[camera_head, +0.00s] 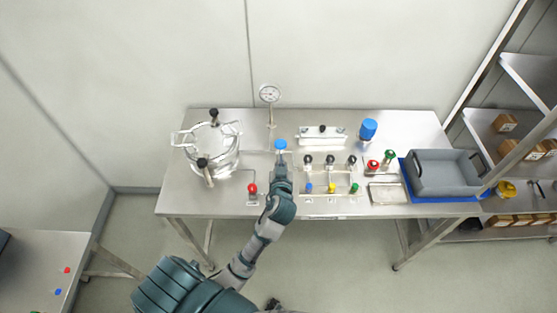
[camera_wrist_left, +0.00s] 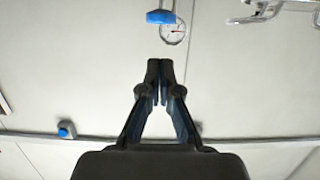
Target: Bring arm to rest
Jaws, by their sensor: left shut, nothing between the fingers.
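My left arm (camera_head: 268,228) reaches from the lower left over the front edge of the steel bench (camera_head: 230,207). My left gripper (camera_head: 281,163) is just in front of a round blue knob (camera_head: 280,145) in the head view. In the left wrist view the fingers of the left gripper (camera_wrist_left: 160,66) are together with nothing between them. The blue knob (camera_wrist_left: 161,17) shows beyond the fingertips there, apart from them, with the gauge (camera_wrist_left: 173,30) beside it. My right gripper is not in view.
A glass-like vessel (camera_head: 222,158) stands at the bench's left. Near the arm are a red knob (camera_head: 252,188) and a rack with black-topped valves (camera_head: 329,160). A blue-capped bottle (camera_head: 368,129) and grey bin (camera_head: 445,174) stand right. Shelves (camera_head: 530,80) are far right; floor in front looks clear.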

